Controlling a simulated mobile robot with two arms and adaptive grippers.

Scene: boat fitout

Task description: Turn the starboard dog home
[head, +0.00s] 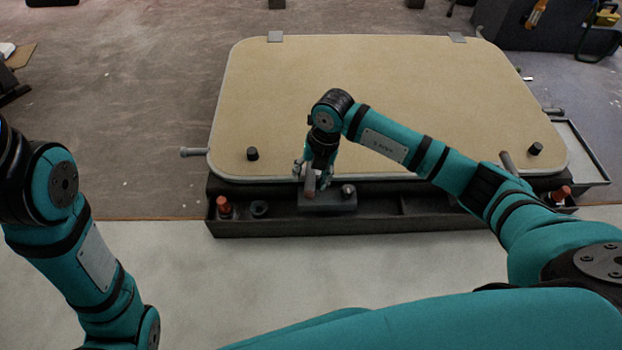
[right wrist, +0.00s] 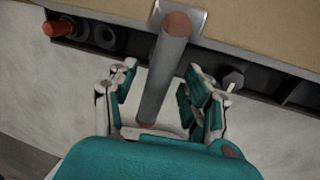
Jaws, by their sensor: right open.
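A tan hatch panel (head: 400,75) with rounded corners lies behind a dark tray. A grey dog handle (head: 310,184) with a reddish-brown end sticks out from its front edge, left of centre. My right gripper (head: 309,172) is over this handle. In the right wrist view the grey handle (right wrist: 163,75) runs between the open fingers (right wrist: 158,88), with a visible gap on each side. Other grey handles show at the hatch's left edge (head: 194,152), right edge (head: 553,110) and front right (head: 507,161). No label shows which is starboard. My left gripper is out of view.
The dark tray (head: 280,228) along the front holds an orange-red plug (head: 224,206), a black ring (head: 259,208) and a bolt (head: 348,190). Another orange-red plug (head: 561,193) is at its right end. Black knobs (head: 252,154) stand on the panel. Pale floor in front is clear.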

